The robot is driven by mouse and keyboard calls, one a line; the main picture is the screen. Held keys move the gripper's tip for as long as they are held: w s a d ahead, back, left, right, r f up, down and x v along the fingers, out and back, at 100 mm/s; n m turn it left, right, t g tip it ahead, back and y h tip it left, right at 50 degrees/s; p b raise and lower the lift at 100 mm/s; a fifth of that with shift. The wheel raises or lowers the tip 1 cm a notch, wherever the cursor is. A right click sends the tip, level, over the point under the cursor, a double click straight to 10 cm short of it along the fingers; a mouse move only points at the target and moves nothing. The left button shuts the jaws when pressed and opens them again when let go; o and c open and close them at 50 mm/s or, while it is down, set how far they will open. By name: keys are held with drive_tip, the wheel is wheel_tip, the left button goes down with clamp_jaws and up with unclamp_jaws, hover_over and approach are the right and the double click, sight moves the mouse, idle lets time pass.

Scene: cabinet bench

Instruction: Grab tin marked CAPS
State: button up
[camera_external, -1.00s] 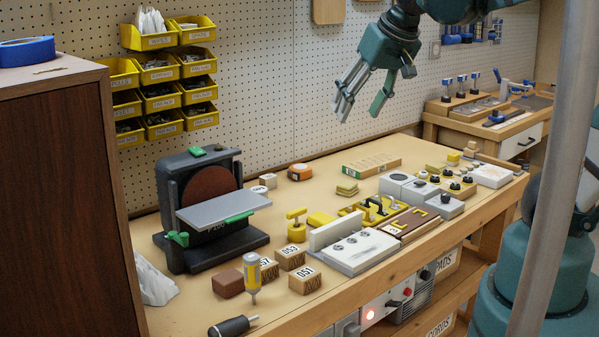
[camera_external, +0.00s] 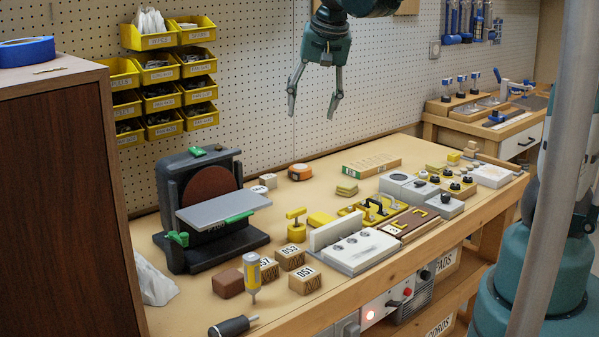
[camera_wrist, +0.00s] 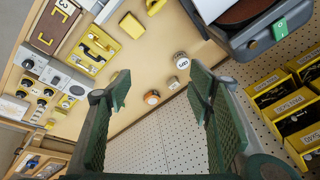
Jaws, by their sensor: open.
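A small round tin (camera_wrist: 182,61) with a white label shows in the wrist view between the sander and my gripper's fingers. Its lettering is too small to read surely, but it may be the CAPS tin. In the external view a small pale item (camera_external: 267,181) stands right of the sander at the back of the bench; I cannot tell surely that it is the same tin. My gripper (camera_external: 313,102) is open and empty, pointing down in the air well above the back of the bench. Its two fingers (camera_wrist: 158,90) stand wide apart in the wrist view.
An orange-and-white round item (camera_external: 300,172) sits near the tin. The black sander (camera_external: 205,250) is a tall obstacle at left. Numbered wooden blocks (camera_external: 305,279) and a yellow clamp (camera_external: 296,227) lie in front. Yellow bins (camera_external: 160,95) hang on the pegboard. The bench's back middle is fairly clear.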

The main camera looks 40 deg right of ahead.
drive_tip(key=w+f+m+g, duration=0.2)
drive_tip(key=w+f+m, duration=0.3)
drive_tip(key=w+f, duration=0.6)
drive_tip(key=m+g, duration=0.2)
drive_tip(key=m, duration=0.2)
hover_over(263, 187)
drive_tip(key=a, duration=0.1)
drive_tip(key=shift+h, duration=0.4)
wheel_tip(263, 187, down, 12)
drive_tip(key=shift+s+f, duration=0.15)
drive_tip(key=shift+f, duration=0.05)
drive_tip(key=shift+w+f, duration=0.2)
drive_tip(key=shift+f, duration=0.2)
drive_tip(key=shift+f, duration=0.1)
drive_tip(key=shift+d+f+b, duration=0.1)
drive_tip(key=shift+f+b, duration=0.25)
drive_tip(key=shift+f, duration=0.8)
drive_tip(key=shift+f, duration=0.15)
drive_tip(key=shift+d+f+b, duration=0.2)
drive_tip(key=shift+d+f, duration=0.05)
drive_tip(key=shift+f, duration=0.95)
drive_tip(key=shift+d+f+b, duration=0.15)
drive_tip(key=shift+d+f, duration=0.05)
drive_tip(key=shift+f, duration=1)
drive_tip(key=c, duration=1)
